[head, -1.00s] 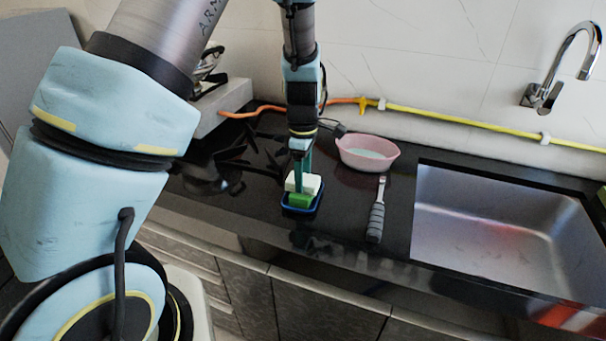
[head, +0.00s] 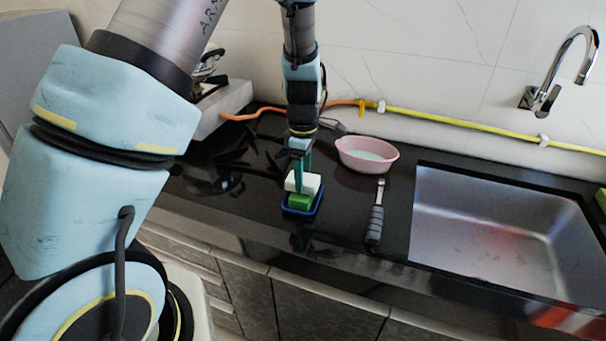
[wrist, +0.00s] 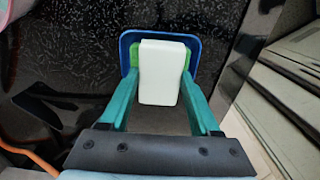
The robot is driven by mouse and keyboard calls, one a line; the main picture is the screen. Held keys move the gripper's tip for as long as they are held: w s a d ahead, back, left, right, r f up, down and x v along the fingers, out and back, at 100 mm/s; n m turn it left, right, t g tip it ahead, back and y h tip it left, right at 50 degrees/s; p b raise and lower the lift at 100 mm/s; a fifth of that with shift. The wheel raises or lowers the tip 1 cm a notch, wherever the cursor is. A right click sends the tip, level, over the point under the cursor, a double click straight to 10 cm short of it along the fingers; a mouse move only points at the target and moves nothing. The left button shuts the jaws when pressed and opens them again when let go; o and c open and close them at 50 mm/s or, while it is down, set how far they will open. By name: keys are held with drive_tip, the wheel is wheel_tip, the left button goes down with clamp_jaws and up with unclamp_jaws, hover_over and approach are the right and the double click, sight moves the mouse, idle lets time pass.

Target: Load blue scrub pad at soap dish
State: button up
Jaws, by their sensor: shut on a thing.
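A white block (head: 312,182) with a green block (head: 299,201) at its near side is at a shallow blue tray (head: 318,203), which looks like the soap dish. My gripper (head: 303,172) points down over the tray, its teal fingers at the white block. In the wrist view the white block (wrist: 161,75) sits between my fingers (wrist: 160,84), with the tray's blue rim (wrist: 158,35) beyond it. Green (wrist: 134,54) shows beside and partly behind the white block. No separate blue pad shows. I cannot tell whether the white block touches the tray floor.
A pink bowl (head: 367,154) stands behind and to the right. A grey-handled tool (head: 375,222) lies right of the tray, before the steel sink (head: 480,225). Black hob grates (head: 232,165) lie left. The counter's front edge is close to the tray.

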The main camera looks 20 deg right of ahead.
drive_tip(key=shift+r+p, duration=2.4)
drive_tip(key=shift+r, duration=0.55)
